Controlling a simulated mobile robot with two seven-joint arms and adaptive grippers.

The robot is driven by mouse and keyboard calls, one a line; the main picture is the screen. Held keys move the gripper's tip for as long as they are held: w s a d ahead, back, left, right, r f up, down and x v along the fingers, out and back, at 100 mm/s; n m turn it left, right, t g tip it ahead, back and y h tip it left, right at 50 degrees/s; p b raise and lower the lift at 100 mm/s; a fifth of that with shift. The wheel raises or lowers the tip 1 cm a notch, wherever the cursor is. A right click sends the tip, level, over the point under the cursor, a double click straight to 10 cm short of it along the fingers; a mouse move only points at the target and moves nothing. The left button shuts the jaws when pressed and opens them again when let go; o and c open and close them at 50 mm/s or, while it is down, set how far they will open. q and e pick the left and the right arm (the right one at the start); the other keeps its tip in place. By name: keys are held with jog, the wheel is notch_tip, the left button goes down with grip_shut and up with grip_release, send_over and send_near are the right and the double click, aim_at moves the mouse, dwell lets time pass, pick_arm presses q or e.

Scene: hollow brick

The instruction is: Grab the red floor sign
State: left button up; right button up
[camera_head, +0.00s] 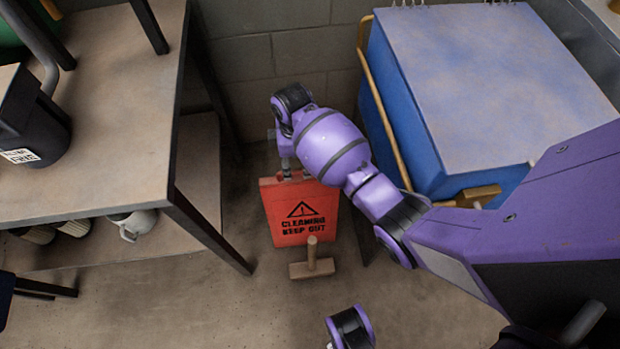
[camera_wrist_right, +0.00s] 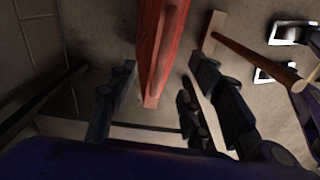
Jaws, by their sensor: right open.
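The red floor sign (camera_head: 296,212) stands on the floor between the table and the blue cabinet, with a black warning triangle and "CLEANING KEEP OUT" on its face. My right gripper (camera_head: 287,165) reaches down to its top edge. In the right wrist view the red sign (camera_wrist_right: 161,50) shows as a narrow edge between the spread fingers of my right gripper (camera_wrist_right: 160,88), with gaps on both sides. The gripper is open. My arm hides part of the sign's upper right. My left gripper is not in view.
A wooden mallet (camera_head: 312,266) stands head down just in front of the sign. The table (camera_head: 100,120) with a lower shelf is on the left. The blue cabinet (camera_head: 405,120) is on the right, and a block wall (camera_head: 262,60) is behind. Floor in front is mostly clear.

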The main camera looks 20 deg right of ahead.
aim_at(299, 170)
jog(key=shift+s+d, duration=0.15)
jog(key=shift+d, duration=0.1)
jog(key=shift+d+f, duration=0.15)
jog(key=shift+f, duration=0.1)
notch_tip(299, 170, down, 2)
jog(key=shift+s+b, duration=0.1)
jog(key=shift+b, duration=0.3)
jog(key=shift+f+b, duration=0.3)
jog(key=shift+f, duration=0.4)
notch_tip(299, 170, down, 4)
jog(key=shift+f+b, duration=0.1)
jog(key=shift+b, duration=0.7)
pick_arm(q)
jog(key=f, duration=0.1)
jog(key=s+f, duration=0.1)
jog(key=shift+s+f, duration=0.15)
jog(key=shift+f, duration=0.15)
pick_arm(e)
grip_shut()
